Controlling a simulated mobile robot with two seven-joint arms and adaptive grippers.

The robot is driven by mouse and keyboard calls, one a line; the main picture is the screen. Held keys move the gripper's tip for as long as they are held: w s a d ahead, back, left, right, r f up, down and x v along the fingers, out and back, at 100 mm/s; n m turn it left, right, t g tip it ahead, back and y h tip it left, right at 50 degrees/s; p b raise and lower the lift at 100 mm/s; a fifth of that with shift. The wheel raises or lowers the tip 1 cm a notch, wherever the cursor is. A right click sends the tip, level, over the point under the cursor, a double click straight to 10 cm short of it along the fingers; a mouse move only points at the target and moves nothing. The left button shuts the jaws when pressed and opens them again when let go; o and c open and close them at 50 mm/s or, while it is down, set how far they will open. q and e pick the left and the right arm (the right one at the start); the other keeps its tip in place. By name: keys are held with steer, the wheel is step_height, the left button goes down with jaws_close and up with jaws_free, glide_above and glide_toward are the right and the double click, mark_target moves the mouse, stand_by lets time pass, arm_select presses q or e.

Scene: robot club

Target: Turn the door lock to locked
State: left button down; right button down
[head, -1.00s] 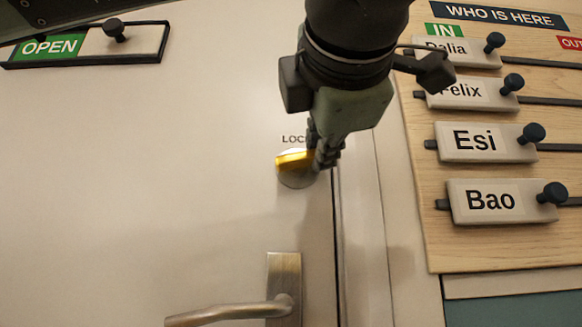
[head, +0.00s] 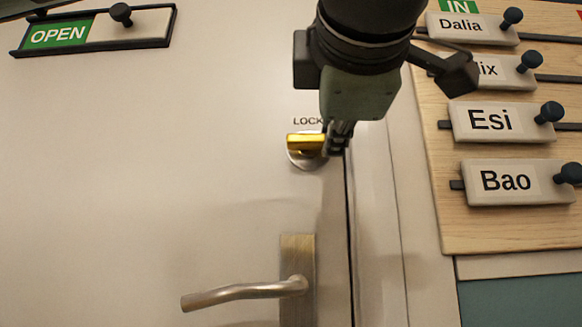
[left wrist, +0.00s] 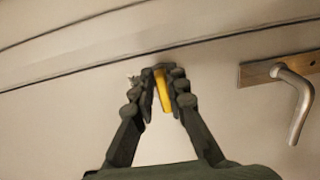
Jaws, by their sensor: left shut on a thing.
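The door lock is a yellow thumb-turn (head: 303,142) on a round silver plate (head: 304,163), below a printed label that begins "LOCK". In the head view the yellow turn lies roughly level. My left gripper (head: 338,140) comes down from above and is at the right end of the turn. In the left wrist view the fingers of my left gripper (left wrist: 161,78) are shut on the yellow turn (left wrist: 163,92), one on each side. The fingers hide part of the turn and the end of the label. My right gripper is not in view.
A metal lever handle (head: 245,292) sits on the door (head: 150,180) below the lock. An OPEN slider sign (head: 57,34) is at upper left. A wooden name board (head: 445,233) with sliding name plates, such as Bao (head: 505,181), hangs close on the right.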

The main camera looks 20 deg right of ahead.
arm_select(q)
steer(key=c, duration=1.5)
jaws_free()
steer(key=shift+c, duration=0.2)
steer(key=v, duration=1.2)
steer(key=shift+s, duration=0.25)
